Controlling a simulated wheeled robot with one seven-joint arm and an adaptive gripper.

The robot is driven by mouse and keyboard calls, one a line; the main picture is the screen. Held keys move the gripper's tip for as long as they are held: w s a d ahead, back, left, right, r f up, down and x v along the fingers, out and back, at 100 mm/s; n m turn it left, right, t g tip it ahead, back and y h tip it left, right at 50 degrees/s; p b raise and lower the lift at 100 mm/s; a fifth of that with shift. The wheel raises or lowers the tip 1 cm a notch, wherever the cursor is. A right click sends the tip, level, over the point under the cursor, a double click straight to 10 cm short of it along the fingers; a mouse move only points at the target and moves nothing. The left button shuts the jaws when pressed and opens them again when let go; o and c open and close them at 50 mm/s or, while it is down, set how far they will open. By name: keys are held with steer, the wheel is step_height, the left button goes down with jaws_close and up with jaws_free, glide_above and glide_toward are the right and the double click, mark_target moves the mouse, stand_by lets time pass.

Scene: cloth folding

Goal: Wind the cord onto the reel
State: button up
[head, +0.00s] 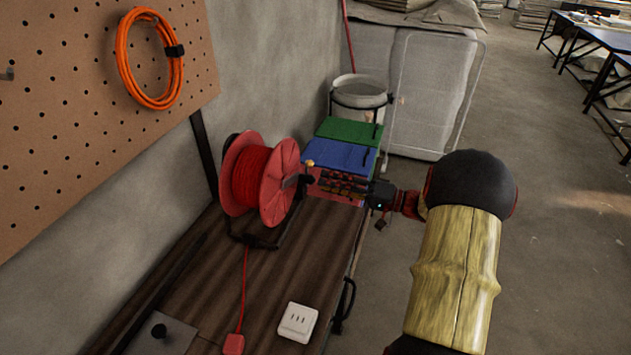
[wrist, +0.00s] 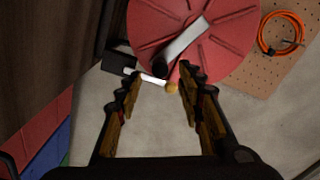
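The red reel (head: 278,185) stands on the bench with red cord (head: 250,177) wound on its drum. A length of cord runs from the reel down to a red plug (head: 234,344) on the bench. The reel's crank has a grey arm (wrist: 185,40) and a small brass-coloured knob (head: 310,163). My gripper (head: 325,181) is right of the reel, pointing at its crank side. In the wrist view my gripper (wrist: 160,80) is open, its fingers apart. The knob (wrist: 171,88) appears between the fingertips, nearer the right finger; contact cannot be told.
A white socket block (head: 298,322) lies on the wooden bench (head: 325,235). Green (head: 350,130) and blue (head: 338,154) boxes stand behind my gripper, near a bucket (head: 360,92). Orange cable (head: 125,60) hangs on the pegboard (head: 60,120). Open floor lies right of the bench.

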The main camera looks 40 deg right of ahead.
steer(key=v, duration=0.6)
steer(key=shift+c, duration=0.2)
